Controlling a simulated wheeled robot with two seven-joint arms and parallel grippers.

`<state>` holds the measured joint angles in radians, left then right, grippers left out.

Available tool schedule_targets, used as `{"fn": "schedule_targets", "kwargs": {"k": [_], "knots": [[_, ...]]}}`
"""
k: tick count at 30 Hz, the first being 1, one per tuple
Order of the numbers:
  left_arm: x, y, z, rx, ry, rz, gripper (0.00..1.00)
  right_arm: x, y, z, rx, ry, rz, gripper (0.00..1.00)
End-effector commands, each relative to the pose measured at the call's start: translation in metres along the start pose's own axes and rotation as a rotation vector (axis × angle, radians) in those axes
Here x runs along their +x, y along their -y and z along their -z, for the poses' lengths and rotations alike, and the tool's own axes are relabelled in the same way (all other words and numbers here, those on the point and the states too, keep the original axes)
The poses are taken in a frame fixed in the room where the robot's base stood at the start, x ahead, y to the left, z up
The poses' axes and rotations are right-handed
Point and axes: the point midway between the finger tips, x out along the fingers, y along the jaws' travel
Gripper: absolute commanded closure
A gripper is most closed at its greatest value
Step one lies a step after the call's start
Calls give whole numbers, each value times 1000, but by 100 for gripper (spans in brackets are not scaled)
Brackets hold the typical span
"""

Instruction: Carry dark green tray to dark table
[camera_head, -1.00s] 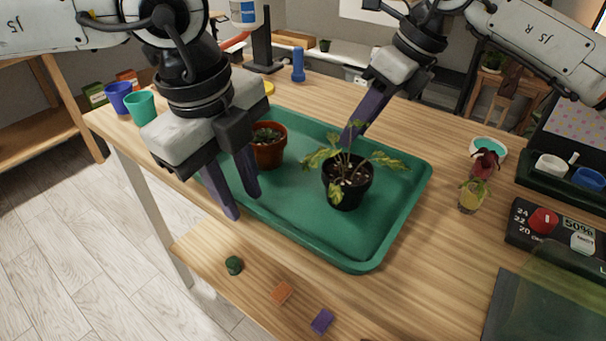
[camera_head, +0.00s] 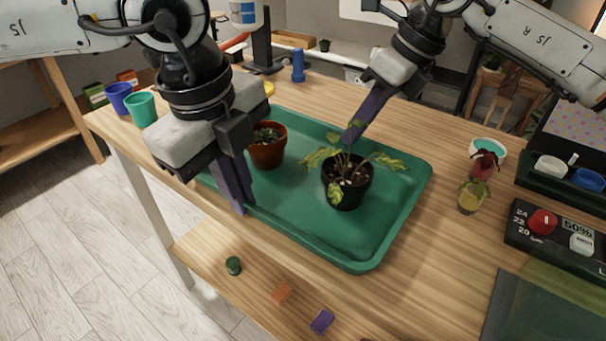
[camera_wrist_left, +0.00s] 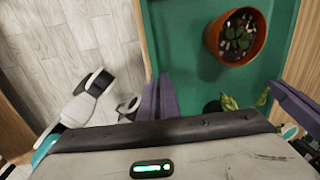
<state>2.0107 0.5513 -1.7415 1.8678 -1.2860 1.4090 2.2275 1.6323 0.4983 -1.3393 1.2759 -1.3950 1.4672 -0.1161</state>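The dark green tray (camera_head: 300,215) lies on a light wooden table. It holds a terracotta pot (camera_head: 267,152) with a small plant and a black pot (camera_head: 347,185) with a leafy plant. My left gripper (camera_head: 242,208) is at the tray's near left rim, its fingers brought close together on it; the wrist view also shows these fingers (camera_wrist_left: 160,90) at the tray edge. My right gripper (camera_head: 351,138) reaches the far rim behind the black pot, its fingers together there; the leaves partly hide its tips. I cannot make out a dark table.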

Motion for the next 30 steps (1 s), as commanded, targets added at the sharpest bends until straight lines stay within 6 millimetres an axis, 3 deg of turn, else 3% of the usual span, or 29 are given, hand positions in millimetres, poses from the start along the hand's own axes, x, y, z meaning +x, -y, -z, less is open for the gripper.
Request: {"fn": "schedule_targets", "kwargs": {"k": [14, 30], "knots": [[-46, 7, 0, 0, 0, -1, 100, -43, -6, -18, 1, 2, 2, 100], [-47, 7, 0, 0, 0, -1, 100, -44, -6, -18, 1, 2, 3, 100]]}}
